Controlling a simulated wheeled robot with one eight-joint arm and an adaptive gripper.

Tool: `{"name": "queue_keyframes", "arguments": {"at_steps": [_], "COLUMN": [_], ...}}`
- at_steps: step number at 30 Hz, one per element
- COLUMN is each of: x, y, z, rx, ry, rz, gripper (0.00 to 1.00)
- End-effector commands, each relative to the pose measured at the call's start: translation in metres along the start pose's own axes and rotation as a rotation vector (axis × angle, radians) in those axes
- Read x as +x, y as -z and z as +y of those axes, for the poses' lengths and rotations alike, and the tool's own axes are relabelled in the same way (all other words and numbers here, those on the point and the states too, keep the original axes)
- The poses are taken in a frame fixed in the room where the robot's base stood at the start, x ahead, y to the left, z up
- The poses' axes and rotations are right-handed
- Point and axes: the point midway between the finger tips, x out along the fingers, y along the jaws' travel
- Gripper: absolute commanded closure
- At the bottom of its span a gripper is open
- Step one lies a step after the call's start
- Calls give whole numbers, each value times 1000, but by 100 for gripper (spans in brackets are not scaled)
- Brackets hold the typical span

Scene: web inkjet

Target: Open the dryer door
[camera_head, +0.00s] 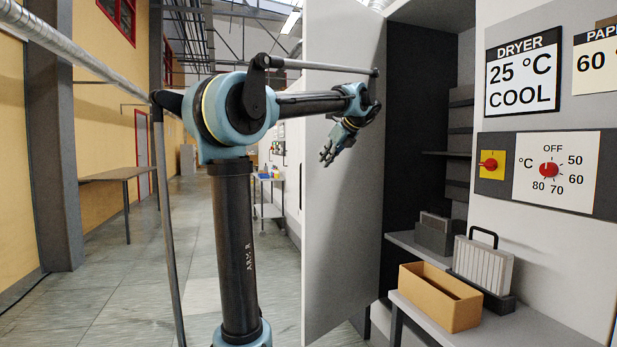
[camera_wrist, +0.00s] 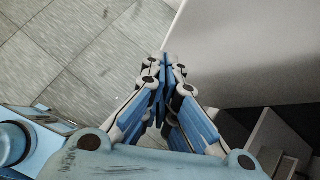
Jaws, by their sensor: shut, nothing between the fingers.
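The dryer door (camera_head: 340,240) is a tall light grey panel. It stands swung wide open, and the dark dryer interior (camera_head: 420,140) with its shelves shows to its right. My gripper (camera_head: 327,156) is in front of the door's face in the head view, at about the upper middle of the panel. In the wrist view the fingers of my gripper (camera_wrist: 163,62) are together and empty. Their tips are close to the edge of the pale door (camera_wrist: 250,45). I cannot tell whether they touch it. No handle on the door shows.
A shelf (camera_head: 545,335) at the front right carries an open tan box (camera_head: 438,302) and a rack of white plates (camera_head: 483,265). The control panel (camera_head: 550,168) has a red knob. The tiled aisle (camera_head: 120,290) on the left is clear. A bench (camera_head: 112,174) stands by the left wall.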

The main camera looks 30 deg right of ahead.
Motion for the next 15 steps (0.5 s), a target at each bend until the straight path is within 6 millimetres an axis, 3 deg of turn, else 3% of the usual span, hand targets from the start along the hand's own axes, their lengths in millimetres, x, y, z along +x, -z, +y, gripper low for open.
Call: {"name": "queue_keyframes", "arguments": {"at_steps": [6,15], "x": [-8,34], "y": [2,1], "z": [-16,-16], "rx": [67,63], "ry": [15,13], "rz": [-18,-17], "gripper": [100,100]}}
